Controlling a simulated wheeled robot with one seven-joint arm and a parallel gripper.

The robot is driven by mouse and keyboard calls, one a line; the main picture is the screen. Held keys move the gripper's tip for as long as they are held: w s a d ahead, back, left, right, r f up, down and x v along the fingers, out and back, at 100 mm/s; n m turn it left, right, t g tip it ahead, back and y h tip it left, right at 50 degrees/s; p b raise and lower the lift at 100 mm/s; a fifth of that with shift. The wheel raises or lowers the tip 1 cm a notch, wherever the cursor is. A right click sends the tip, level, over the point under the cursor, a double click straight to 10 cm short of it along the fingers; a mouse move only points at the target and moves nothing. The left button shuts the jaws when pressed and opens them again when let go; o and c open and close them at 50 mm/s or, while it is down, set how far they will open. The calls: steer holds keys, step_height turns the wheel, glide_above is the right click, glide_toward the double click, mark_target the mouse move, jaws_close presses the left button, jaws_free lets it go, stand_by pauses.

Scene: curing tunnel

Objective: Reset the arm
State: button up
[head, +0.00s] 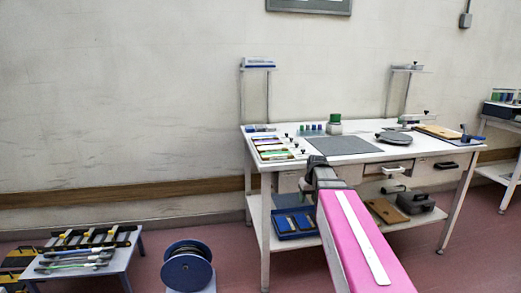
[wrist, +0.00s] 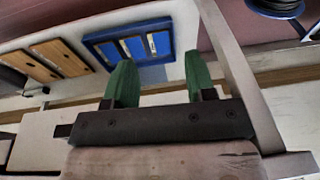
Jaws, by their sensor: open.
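My gripper (wrist: 156,88) shows in the wrist view as two green fingers on a dark mount. The fingers are spread apart with nothing between them, so it is open and empty. In the head view my pink arm reaches forward to the front edge of the white workbench (head: 345,158), left of its middle.
The blue tray (head: 283,226) is on the bench's lower shelf, with a dark case (head: 415,203) farther right. Bench legs and drawers are close to my arm. At left stand a low table (head: 115,259) with tools and a blue cable reel (head: 187,268). Floor between reel and bench is narrow.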

steer(key=s+a+f+m+g+h, duration=0.1)
steer(key=s+f+m, duration=0.1)
steer(key=s+f, duration=1.4)
steer(key=shift+s+a+f+m+g, duration=0.25)
steer(key=shift+s+a+m+g, duration=0.05)
steer(key=shift+s+g, duration=0.1)
stand_by(0.6)
